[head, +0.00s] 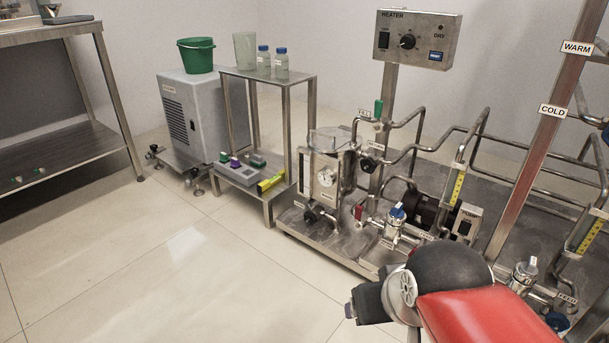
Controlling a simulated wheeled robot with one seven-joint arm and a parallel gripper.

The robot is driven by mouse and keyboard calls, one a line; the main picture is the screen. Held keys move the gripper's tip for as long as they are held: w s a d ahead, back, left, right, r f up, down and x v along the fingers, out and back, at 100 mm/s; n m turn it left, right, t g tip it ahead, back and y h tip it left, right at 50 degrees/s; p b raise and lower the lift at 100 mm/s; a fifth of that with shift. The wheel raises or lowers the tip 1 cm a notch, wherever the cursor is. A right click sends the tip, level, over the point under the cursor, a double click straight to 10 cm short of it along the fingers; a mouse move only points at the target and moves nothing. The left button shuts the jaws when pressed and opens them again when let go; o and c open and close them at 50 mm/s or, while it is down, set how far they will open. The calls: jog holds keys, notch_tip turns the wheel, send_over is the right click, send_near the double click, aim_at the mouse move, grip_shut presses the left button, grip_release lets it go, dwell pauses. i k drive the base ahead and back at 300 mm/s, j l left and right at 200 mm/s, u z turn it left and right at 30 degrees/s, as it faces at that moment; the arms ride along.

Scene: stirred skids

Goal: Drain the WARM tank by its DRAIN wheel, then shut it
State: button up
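A WARM sign (577,47) and a COLD sign (552,110) hang on the slanted steel post at the right. A steel vessel with a clear lid (330,140) and a round gauge (325,179) stands on the skid; I cannot read a tank name on it. A dark handwheel (311,217) sits low at its front, with a small label too small to read. I cannot tell which wheel is the DRAIN wheel or whether it is open. My red and black arm crosses the lower right; no gripper fingers show, and it hides part of the skid.
A heater box (417,40) stands on a pole above the skid. Pipes, a pump (430,212) and a blue-topped valve (397,213) crowd the skid. A small steel table (270,73) and a grey cabinet (185,112) stand left. The tiled floor (170,260) is clear at lower left.

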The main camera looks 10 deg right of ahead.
aim_at(312, 217)
jog(key=i+j+u, duration=0.1)
jog(key=i+j, duration=0.15)
jog(key=i, duration=0.25)
jog(key=i+j+u, duration=0.15)
jog(key=i, duration=0.3)
jog(key=j, duration=0.1)
